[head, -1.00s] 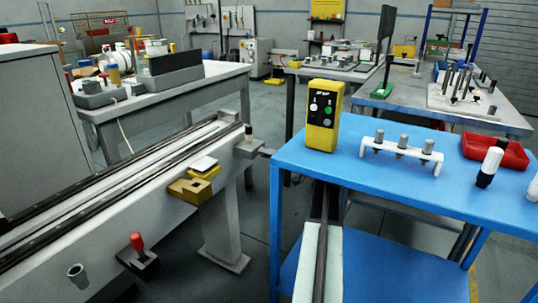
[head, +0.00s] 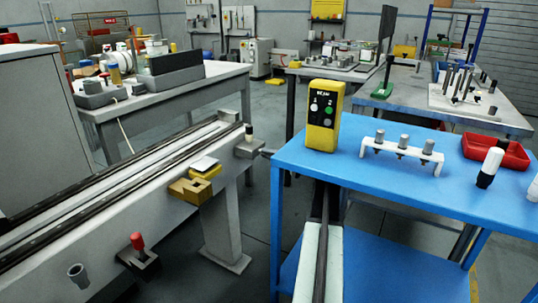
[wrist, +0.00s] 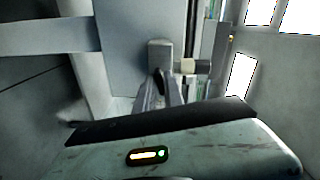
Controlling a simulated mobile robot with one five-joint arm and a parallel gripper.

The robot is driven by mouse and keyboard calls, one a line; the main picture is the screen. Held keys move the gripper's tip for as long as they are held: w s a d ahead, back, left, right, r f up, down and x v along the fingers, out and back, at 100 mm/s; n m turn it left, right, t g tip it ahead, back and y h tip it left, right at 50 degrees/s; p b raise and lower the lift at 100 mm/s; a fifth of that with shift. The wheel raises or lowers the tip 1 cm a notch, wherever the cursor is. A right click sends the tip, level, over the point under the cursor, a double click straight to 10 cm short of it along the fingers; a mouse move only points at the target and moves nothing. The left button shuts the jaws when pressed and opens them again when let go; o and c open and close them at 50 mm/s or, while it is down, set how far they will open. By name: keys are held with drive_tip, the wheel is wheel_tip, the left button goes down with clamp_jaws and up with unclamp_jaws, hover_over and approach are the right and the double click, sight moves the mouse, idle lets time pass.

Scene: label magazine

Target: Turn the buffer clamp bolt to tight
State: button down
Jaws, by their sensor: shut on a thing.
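In the head view the blue table hides most of the space by the block.
The blue table (head: 300,158) stands close right of the block, with a yellow control box (head: 323,116) at its corner.

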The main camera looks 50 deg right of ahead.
drive_tip(key=c, duration=1.5)
unclamp_jaws()
drive_tip(key=v, duration=0.7)
drive_tip(key=shift+s+d, duration=0.1)
drive_tip(key=shift+s, duration=0.3)
